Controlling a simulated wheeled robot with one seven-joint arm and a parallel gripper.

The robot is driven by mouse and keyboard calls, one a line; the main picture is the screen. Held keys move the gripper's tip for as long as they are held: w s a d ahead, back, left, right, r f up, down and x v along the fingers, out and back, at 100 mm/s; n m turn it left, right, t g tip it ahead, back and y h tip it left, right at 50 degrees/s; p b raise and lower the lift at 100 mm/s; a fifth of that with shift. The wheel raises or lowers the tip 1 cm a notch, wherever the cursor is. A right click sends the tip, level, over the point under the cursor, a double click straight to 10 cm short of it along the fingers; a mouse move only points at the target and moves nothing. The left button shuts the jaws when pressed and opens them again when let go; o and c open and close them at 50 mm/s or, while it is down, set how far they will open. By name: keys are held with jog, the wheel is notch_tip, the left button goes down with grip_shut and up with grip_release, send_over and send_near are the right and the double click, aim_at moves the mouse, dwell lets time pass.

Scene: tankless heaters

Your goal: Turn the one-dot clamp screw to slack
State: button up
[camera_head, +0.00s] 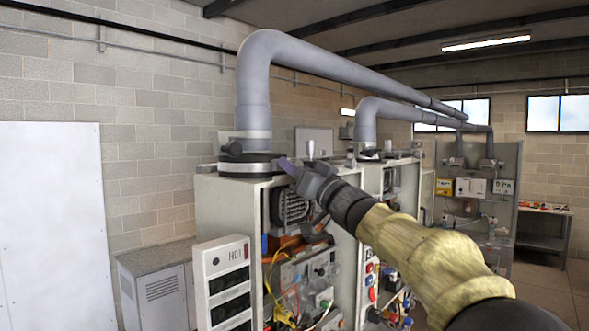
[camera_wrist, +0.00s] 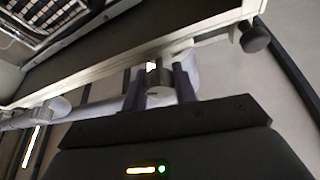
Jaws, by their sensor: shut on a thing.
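The nearest grey flue pipe (camera_head: 252,85) comes down onto a dark clamp collar (camera_head: 245,163) on top of the open heater cabinet (camera_head: 228,205). My gripper (camera_head: 285,164) is at the collar's right side. In the wrist view, the two fingers of my gripper (camera_wrist: 159,84) are shut on a small grey metal clamp screw (camera_wrist: 158,77), one finger on each side. The screw is hidden by my gripper in the head view. I cannot make out dot marks, so I cannot tell which screw it is.
A dark round knob (camera_wrist: 255,38) sticks out at the cabinet edge in the wrist view. Inside the open cabinet are loose yellow wires (camera_head: 270,285). A second flue pipe (camera_head: 366,122) and its cabinet stand behind. Free floor lies at the right.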

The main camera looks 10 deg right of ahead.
jog(key=n+y, duration=0.1)
jog(key=n, duration=0.2)
jog(key=n+g+y, duration=0.1)
jog(key=n, duration=0.2)
jog(key=shift+g+y, duration=0.3)
jog(key=shift+y, duration=0.1)
jog(key=shift+w+d+n+g+y, duration=0.1)
jog(key=shift+n+g+y, duration=0.6)
jog(key=shift+n, duration=1.05)
jog(key=shift+n+g+y, duration=0.6)
jog(key=shift+n+g, duration=0.1)
jog(key=shift+n, duration=1.05)
jog(key=o, duration=1)
jog(key=shift+d+f, duration=0.1)
jog(key=shift+c, duration=0.2)
jog(key=shift+f, duration=0.1)
